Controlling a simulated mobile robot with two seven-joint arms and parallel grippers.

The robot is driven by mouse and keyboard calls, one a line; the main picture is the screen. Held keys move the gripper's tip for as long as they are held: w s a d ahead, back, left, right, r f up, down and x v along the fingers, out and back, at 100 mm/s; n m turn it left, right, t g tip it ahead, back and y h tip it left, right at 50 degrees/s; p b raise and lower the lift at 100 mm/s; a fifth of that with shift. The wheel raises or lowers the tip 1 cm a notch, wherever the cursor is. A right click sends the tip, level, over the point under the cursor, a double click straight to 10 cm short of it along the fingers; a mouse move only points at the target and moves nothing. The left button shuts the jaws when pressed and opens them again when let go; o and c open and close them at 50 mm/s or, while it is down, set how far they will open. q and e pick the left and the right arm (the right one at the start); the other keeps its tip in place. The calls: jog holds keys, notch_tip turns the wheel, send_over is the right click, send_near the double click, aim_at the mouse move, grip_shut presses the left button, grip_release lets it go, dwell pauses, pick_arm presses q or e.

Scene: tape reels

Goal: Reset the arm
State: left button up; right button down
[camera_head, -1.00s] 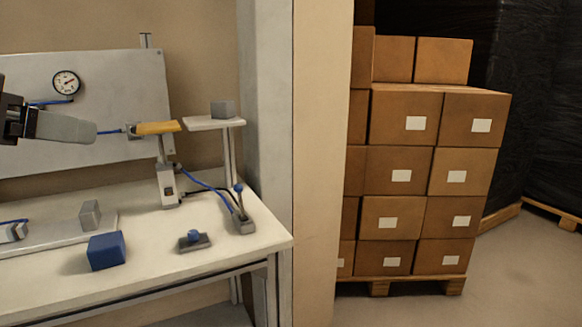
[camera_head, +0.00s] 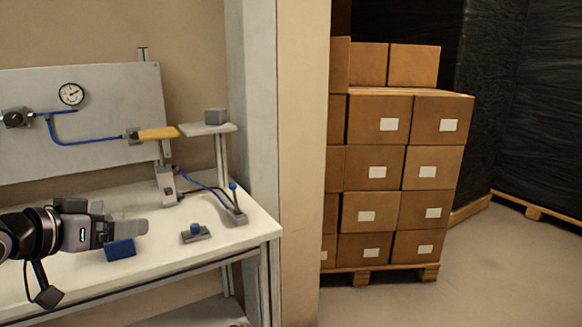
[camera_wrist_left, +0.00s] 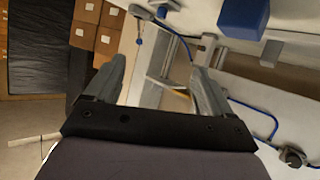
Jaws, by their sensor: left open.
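My left gripper (camera_head: 140,227) comes in from the left in the head view, level over the front of the white workbench (camera_head: 225,240). Its grey fingers appear just above and partly in front of a blue block (camera_head: 121,250). In the left wrist view, the two fingers of this gripper (camera_wrist_left: 160,75) stand apart with nothing held between them. The blue block (camera_wrist_left: 243,18) shows at the top of that view, outside the fingers. My right gripper is in neither view.
On the bench are a grey block (camera_head: 215,116) on a raised stand, a blue-knobbed fixture (camera_head: 196,234) and a lever (camera_head: 235,205). Stacked boxes (camera_head: 375,170) stand right of the wall post (camera_head: 300,160).

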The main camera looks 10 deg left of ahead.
pick_arm(q)
jog(key=s+d+f+g+p, duration=0.1)
jog(key=s+d+f+p, duration=0.15)
jog(key=f, duration=0.85)
jog(key=s+d+f+p, duration=0.1)
jog(key=s+d+f, duration=0.15)
jog(key=f, duration=0.75)
jog(key=s+d+f+m+g+p, duration=0.1)
jog(key=s+d+f+p, duration=0.1)
jog(key=s+d+f, duration=0.9)
jog(key=s+d, duration=0.1)
jog(key=s, duration=0.1)
jog(key=shift+s+f+m, duration=0.3)
jog(key=shift+s+f, duration=0.05)
jog(key=shift+g, duration=0.3)
